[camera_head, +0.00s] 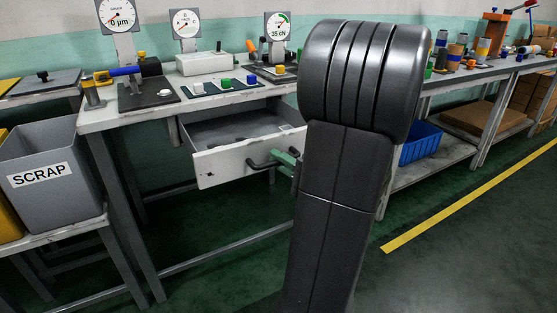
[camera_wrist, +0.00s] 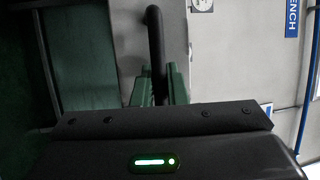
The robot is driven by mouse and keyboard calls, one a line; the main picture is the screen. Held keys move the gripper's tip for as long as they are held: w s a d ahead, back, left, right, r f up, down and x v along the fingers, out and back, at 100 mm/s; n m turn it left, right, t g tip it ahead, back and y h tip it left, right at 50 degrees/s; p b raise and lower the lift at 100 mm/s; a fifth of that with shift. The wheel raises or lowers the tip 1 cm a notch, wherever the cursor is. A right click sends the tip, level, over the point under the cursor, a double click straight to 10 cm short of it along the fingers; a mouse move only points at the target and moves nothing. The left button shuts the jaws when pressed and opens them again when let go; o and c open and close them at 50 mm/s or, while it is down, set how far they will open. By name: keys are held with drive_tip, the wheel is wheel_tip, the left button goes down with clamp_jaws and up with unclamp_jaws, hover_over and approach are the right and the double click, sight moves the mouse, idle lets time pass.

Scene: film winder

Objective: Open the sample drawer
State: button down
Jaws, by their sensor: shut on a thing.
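The sample drawer (camera_head: 220,166) is a white-fronted drawer under the workbench. In the wrist view the handle (camera_wrist: 154,40) runs down between the green fingers (camera_wrist: 160,85). Part of my arm hides the bench to the right of the drawer.
The bench top (camera_head: 230,92) carries gauges, a white box and colored buttons. A grey SCRAP bin (camera_head: 45,150) stands at the left. A blue crate (camera_head: 420,142) sits on a lower shelf at the right. The floor by the yellow line (camera_head: 470,200) is clear.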

drive_tip(key=c, duration=1.5)
unclamp_jaws()
drive_tip(key=shift+o, duration=0.2)
drive_tip(key=p+v, duration=0.2)
drive_tip(key=v, duration=1.1)
drive_tip(key=shift+s+d, duration=0.25)
drive_tip(key=shift+d, duration=0.05)
drive_tip(key=shift+a+f, duration=0.1)
drive_tip(key=b+x, duration=0.2)
drive_tip(key=x, duration=1.1)
drive_tip(key=shift+w+a, duration=0.25)
drive_tip(key=shift+w, duration=0.05)
